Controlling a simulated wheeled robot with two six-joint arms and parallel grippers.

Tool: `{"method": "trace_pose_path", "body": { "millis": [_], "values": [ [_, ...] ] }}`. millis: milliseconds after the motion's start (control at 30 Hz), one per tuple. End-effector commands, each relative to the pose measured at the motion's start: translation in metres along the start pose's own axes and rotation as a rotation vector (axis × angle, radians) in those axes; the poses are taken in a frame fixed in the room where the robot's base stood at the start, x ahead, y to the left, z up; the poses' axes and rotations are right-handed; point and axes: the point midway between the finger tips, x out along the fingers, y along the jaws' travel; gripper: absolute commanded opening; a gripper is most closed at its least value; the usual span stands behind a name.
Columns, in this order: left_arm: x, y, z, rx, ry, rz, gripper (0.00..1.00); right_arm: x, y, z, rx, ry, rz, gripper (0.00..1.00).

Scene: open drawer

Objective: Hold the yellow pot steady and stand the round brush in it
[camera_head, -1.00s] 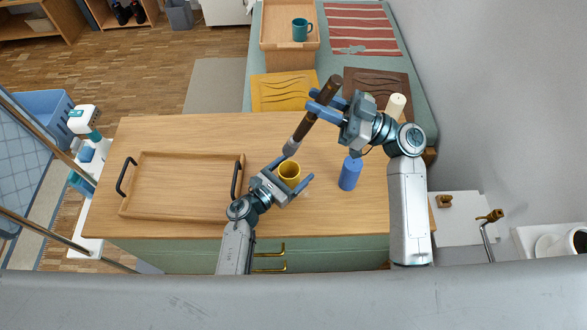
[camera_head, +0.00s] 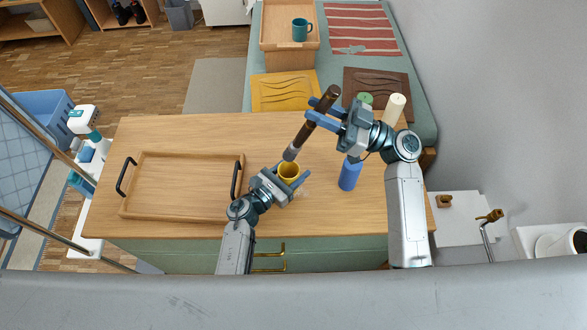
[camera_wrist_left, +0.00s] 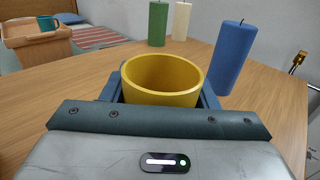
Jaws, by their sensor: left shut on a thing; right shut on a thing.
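The yellow pot (camera_head: 289,170) stands upright on the wooden table. My left gripper (camera_head: 292,181) is shut on it, with a finger on either side; the left wrist view shows the pot (camera_wrist_left: 162,97) with its round opening up, between the jaws. The round brush (camera_head: 312,128) has a dark brown handle and a grey lower end. My right gripper (camera_head: 327,113) is shut on its handle and holds it tilted, upper end to the right. Its lower end shows just above the pot's far rim in the head view. The brush does not show in the left wrist view.
A blue candle (camera_head: 349,175) stands right of the pot. A green candle (camera_head: 365,99) and a cream candle (camera_head: 394,108) stand behind my right gripper. A wooden tray (camera_head: 182,186) lies to the left. The table's back middle is clear.

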Motion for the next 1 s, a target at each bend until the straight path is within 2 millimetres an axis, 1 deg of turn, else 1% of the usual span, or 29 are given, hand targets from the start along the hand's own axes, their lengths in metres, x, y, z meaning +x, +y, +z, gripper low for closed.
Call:
{"method": "trace_pose_path", "body": {
  "millis": [1000],
  "values": [
    [0.0, 0.0, 0.0, 0.0, 0.0, 0.0, 0.29, -0.025, 0.0, 0.067, 0.001, 0.0, 0.0, 0.0]
  ]
}}
